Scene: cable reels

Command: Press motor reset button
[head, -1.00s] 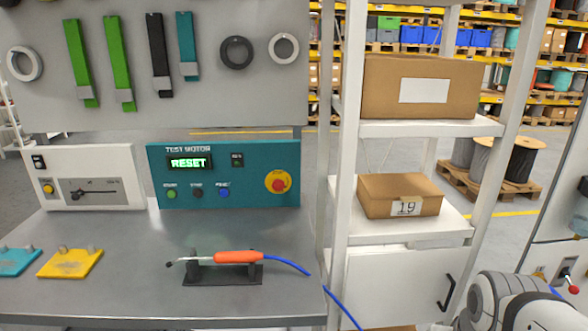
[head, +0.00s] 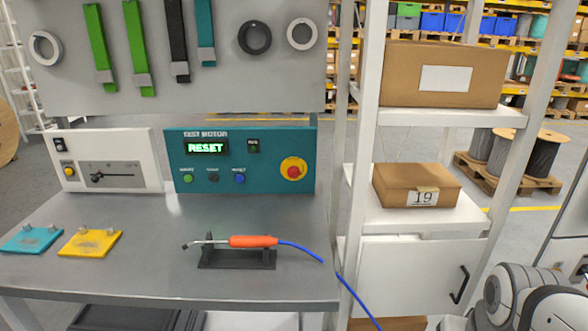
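The teal test motor panel (head: 264,181) stands at the back of the grey workbench, with a lit green display (head: 206,147) reading "RESET". Below the display is a row of three buttons: a green one (head: 188,178), a dark one (head: 213,178) and a blue one (head: 239,178) at the right. Their small labels are blurred; the blue one's appears to read "RESET". A red emergency knob (head: 293,172) on a yellow disc sits at the panel's right. A white arm part of mine shows at the lower right; my gripper is not in view.
An orange-handled tool (head: 253,241) with a blue cable rests on a black stand on the workbench (head: 150,280). Teal (head: 32,239) and yellow (head: 90,242) plates lie at the left. A white shelf (head: 440,122) with boxes stands right of the bench.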

